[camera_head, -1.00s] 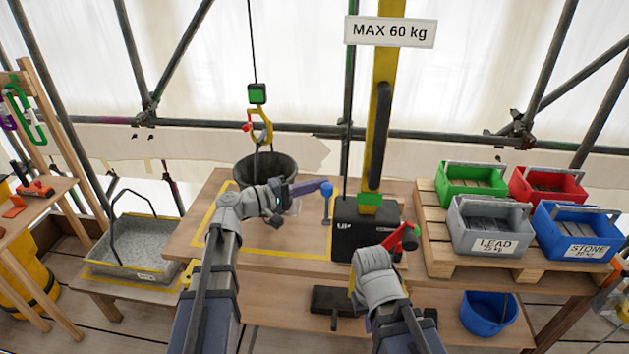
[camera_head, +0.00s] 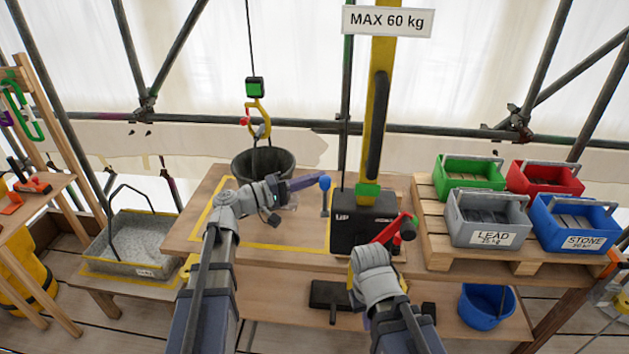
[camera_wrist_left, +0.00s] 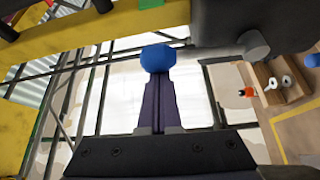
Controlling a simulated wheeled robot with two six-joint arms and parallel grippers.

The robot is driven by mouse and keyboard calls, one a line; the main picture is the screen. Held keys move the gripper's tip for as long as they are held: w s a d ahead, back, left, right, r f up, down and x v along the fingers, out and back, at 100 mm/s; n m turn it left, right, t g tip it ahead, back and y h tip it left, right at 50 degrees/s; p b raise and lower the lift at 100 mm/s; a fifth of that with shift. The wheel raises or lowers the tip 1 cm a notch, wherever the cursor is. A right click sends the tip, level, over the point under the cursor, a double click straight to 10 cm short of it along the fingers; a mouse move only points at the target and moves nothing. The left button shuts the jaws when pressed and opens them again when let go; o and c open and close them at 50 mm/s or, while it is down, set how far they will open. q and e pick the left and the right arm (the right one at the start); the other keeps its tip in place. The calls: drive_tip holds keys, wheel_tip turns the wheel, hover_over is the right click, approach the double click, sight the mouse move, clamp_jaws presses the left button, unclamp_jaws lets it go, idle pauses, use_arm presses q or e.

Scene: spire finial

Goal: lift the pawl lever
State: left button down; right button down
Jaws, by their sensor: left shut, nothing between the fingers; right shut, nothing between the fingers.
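The lever with a blue knob (camera_head: 325,184), apparently the pawl lever, stands upright on a thin stem left of the black winch box (camera_head: 362,232) marked UP. My left gripper (camera_head: 322,179) is shut, with its fingertips at the knob. In the left wrist view the blue knob (camera_wrist_left: 157,58) shows just beyond the closed fingertips (camera_wrist_left: 157,76). Nothing is held between them; I cannot tell whether they touch the knob. My right wrist is in front of the winch, near a red crank handle (camera_head: 391,231) with a dark end. The right fingers are hidden.
A black bucket (camera_head: 288,166) stands behind my left wrist under a yellow hook (camera_head: 259,120). A yellow post (camera_head: 380,100) rises behind the winch. Green, red, grey and blue crates sit on a pallet (camera_head: 440,259) at right. A gravel tray (camera_head: 112,268) is at left.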

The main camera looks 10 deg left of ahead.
use_arm(q)
drive_tip(key=s+f+m+h+b, duration=0.3)
drive_tip(key=s+m+h+b, duration=0.1)
drive_tip(key=s+m+b, duration=0.4)
drive_tip(key=shift+m+b, duration=0.4)
drive_tip(key=shift+b, duration=0.25)
drive_tip(key=shift+d, duration=0.1)
drive_tip(key=shift+r+g, duration=0.1)
drive_tip(key=shift+g, duration=0.3)
wheel_tip(320, 180, up, 4)
drive_tip(key=w+f+p, duration=0.1)
drive_tip(key=w+p, duration=0.2)
drive_tip(key=p, duration=0.1)
drive_tip(key=b+v, duration=0.5)
drive_tip(key=v, duration=0.6)
drive_tip(key=shift+f, duration=0.25)
drive_tip(key=shift+w+d, duration=0.1)
